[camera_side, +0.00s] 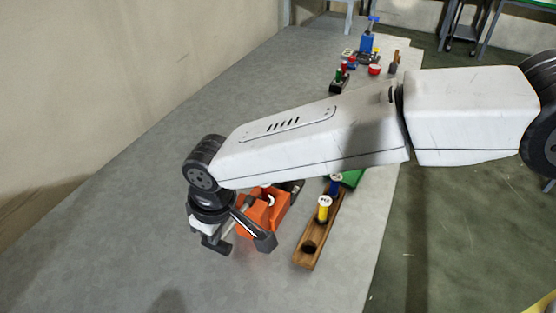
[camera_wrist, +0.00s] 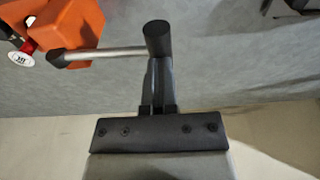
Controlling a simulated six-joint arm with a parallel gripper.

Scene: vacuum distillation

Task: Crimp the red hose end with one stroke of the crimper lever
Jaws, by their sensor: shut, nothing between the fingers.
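The orange crimper (camera_side: 268,207) stands on the table below my forearm; its body also shows at the upper left of the wrist view (camera_wrist: 72,22). The red hose end (camera_wrist: 27,47), with a white marked cap, sits at the crimper in the wrist view. The crimper lever (camera_wrist: 105,52) is a grey rod reaching right from the orange body to a black knob (camera_wrist: 157,38). My gripper (camera_wrist: 158,70) is shut and empty, its fingertips at the knob; I cannot tell whether they touch. In the side view, dark gripper and lever parts overlap beside the crimper.
A wooden rack (camera_side: 318,237) right of the crimper holds a yellow hose end (camera_side: 324,208) and a blue one (camera_side: 335,185); its front hole is empty. Several small items and a blue stand (camera_side: 367,43) are at the far end. The table is clear left of my gripper.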

